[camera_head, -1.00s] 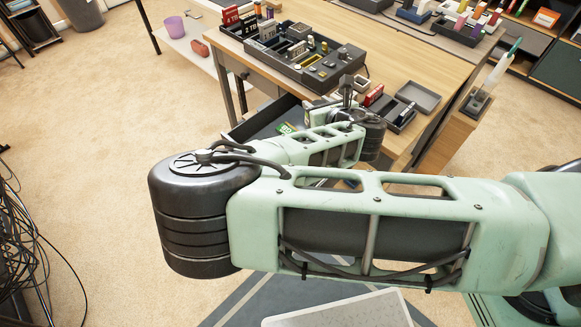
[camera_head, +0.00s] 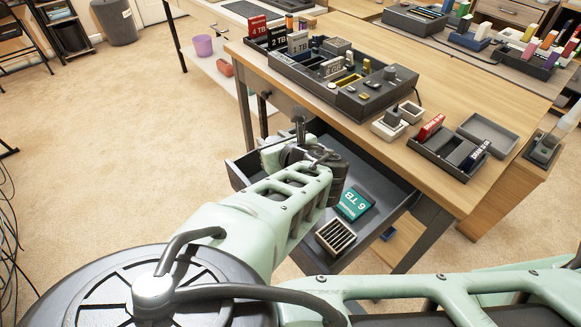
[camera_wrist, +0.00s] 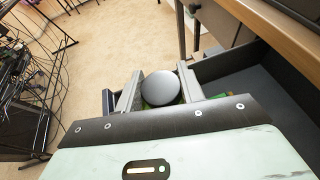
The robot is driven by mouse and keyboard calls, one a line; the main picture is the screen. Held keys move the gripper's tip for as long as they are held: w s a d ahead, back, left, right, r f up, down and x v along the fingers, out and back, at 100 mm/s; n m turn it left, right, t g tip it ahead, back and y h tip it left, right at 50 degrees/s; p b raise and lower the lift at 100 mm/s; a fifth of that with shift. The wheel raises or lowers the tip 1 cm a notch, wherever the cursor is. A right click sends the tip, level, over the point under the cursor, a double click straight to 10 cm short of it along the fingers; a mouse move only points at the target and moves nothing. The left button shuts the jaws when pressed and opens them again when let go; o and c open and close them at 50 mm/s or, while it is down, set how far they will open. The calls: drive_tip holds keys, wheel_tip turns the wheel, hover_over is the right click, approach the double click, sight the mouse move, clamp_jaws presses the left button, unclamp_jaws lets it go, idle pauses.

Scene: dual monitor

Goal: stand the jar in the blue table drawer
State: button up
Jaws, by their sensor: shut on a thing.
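The jar shows in the wrist view as a round grey lid (camera_wrist: 160,88) between the two fingers of my gripper (camera_wrist: 160,92). My gripper is shut on it. The jar's body is hidden below the lid. The table drawer (camera_head: 388,188) is pulled out under the wooden desk, and its inside looks dark grey-blue. In the head view my gripper (camera_head: 285,142) is at the drawer's left end, and the jar cannot be made out there. The drawer's wall and floor (camera_wrist: 262,85) show right of the gripper in the wrist view. I cannot tell the jar's height above the drawer.
In the drawer lie a teal 6 TB box (camera_head: 355,203) and a slotted holder (camera_head: 335,236); the drawer's right part is bare. The desktop (camera_head: 455,150) above carries a dark organiser (camera_head: 345,98) and a grey open box (camera_head: 450,150). Cables (camera_wrist: 38,70) hang at the left.

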wheel_tip(320, 180, down, 8)
drive_tip(key=b, duration=0.7)
drive_tip(key=shift+f, duration=0.2)
drive_tip(key=shift+r, duration=0.15)
drive_tip(key=o, duration=1)
drive_tip(key=shift+o, duration=0.2)
